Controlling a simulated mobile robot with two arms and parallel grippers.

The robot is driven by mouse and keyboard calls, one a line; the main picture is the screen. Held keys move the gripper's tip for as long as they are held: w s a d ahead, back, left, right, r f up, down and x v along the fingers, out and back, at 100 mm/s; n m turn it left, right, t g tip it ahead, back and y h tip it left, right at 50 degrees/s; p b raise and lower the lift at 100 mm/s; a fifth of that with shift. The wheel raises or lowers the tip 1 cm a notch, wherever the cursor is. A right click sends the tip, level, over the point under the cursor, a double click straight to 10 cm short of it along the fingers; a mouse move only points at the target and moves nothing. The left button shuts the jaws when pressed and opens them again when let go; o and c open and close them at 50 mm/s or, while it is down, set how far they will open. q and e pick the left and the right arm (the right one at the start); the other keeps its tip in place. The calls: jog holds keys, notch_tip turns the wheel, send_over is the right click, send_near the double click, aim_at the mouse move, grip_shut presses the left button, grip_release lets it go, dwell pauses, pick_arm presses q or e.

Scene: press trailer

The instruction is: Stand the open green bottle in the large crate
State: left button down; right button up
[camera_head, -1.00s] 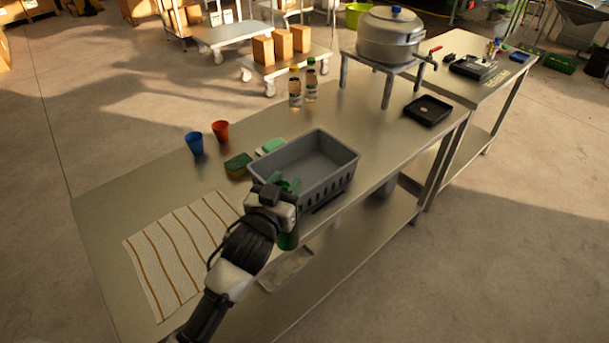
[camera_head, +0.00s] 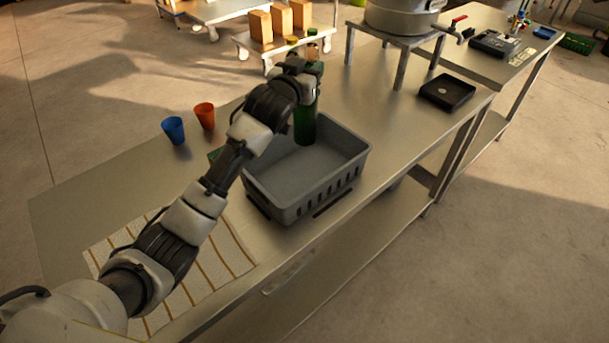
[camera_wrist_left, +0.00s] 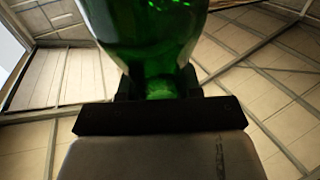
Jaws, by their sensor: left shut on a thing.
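The green bottle (camera_head: 305,122) is in my left gripper (camera_head: 308,75), which is shut on its upper part. In the head view the bottle hangs about upright over the far part of the large grey crate (camera_head: 290,212). I cannot tell whether its base touches the crate floor. In the left wrist view the green bottle (camera_wrist_left: 150,30) fills the top middle, between the fingers of the left gripper (camera_wrist_left: 160,90). The visible crate floor is empty. My right gripper is not in view.
A striped cloth (camera_head: 225,262) lies at the near left, partly behind my arm. A black tray (camera_head: 447,92) and a large pot (camera_head: 400,18) on a stand are to the right.

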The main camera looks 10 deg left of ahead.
pick_arm(q)
jog(key=shift+s+a+f, duration=0.2)
jog(key=shift+s+f, duration=0.15)
jog(key=shift+f, duration=0.1)
jog(key=shift+s+a+f+p, duration=0.35)
jog(key=shift+s+f+p, duration=0.15)
jog(key=shift+s+p, duration=0.1)
jog(key=s+a+f+p, duration=0.4)
jog(key=s+f, duration=0.4)
jog(key=f, duration=0.1)
jog(key=shift+a+f, duration=0.3)
jog(key=shift+a, duration=0.1)
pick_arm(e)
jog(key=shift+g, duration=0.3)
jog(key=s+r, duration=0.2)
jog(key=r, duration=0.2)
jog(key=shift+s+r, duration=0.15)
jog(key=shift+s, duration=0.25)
pick_arm(q)
jog(key=c, duration=1.2)
grip_release()
jog(key=shift+f, duration=0.2)
jog(key=o, duration=0.4)
jog(key=shift+o, duration=0.2)
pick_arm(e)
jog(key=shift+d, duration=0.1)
